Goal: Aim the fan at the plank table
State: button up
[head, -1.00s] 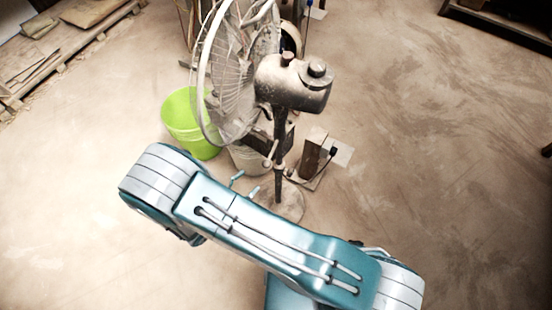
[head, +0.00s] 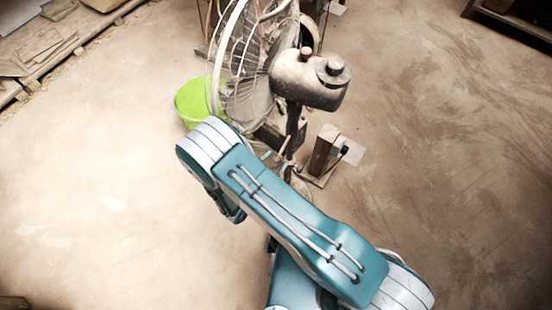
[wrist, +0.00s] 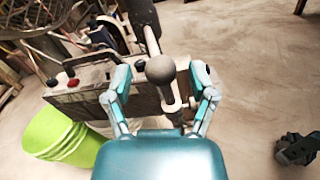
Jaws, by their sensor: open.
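The standing fan (head: 312,80) is ahead of me in the head view. Its wire cage (head: 238,65) faces left and its grey motor housing is on the right. In the wrist view, its pole (wrist: 143,18) and a round dark knob (wrist: 161,69) show, with a boxy part (wrist: 88,88) with buttons behind. My gripper (wrist: 163,78) is open, its fingers on either side of the knob; I cannot tell whether they touch it. I cannot tell which thing is the plank table; boards (head: 38,45) lie on a low wooden platform at upper left.
A green bucket (head: 190,103) stands behind the fan, and to the left in the wrist view (wrist: 62,138). A wooden block (head: 322,150) with a plug stands right of the pole. Dark wooden furniture (head: 515,18) is at upper right. Floor at left and right is clear.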

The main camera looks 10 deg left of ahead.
jog(key=shift+w+d, duration=0.15)
jog(key=shift+w, duration=0.2)
grip_shut()
